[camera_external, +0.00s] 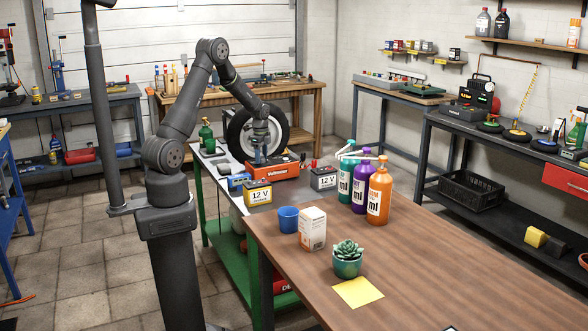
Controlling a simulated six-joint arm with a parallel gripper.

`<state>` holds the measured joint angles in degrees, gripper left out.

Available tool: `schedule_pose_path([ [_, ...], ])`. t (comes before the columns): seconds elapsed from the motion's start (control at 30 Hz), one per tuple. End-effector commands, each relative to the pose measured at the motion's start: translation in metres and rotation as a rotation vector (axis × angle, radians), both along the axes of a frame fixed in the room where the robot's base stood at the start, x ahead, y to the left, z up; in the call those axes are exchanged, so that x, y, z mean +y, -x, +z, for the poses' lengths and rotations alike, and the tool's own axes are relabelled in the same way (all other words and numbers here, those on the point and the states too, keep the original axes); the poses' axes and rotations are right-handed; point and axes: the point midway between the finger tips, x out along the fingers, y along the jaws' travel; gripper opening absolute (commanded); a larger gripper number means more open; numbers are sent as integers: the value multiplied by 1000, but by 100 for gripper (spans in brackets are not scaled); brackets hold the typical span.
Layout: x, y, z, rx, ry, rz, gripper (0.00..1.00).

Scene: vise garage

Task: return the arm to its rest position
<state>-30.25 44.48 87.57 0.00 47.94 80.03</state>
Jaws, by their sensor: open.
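My gripper (259,160) hangs at the end of my bent arm, pointing down over the green-framed workbench. It is just above or beside the orange device labelled Voltmann (272,173); I cannot tell whether it touches it. The fingers are small and partly blurred against the device, and I see nothing held between them. My arm reaches from its column to the right and away from the camera, with its elbow raised high.
Two 12 V batteries, one yellow (257,193) and one grey (323,178), stand close to the gripper. A tyre (239,132) stands behind it. Tall pump bottles (379,192), a blue cup (288,219), a white box (312,229) and a potted succulent (347,262) stand nearer. Air above the bench is free.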

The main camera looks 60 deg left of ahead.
Motion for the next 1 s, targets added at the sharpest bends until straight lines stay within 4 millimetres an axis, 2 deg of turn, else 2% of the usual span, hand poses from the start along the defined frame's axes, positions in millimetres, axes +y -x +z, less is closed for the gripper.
schedule_pose_path([
  [0.47,0,0,3,-2,-1,0,53],
  [0.67,1,-1,30,-4,-2,0,53],
  [1.0,0,-1,98,-4,-2,0,53],
])
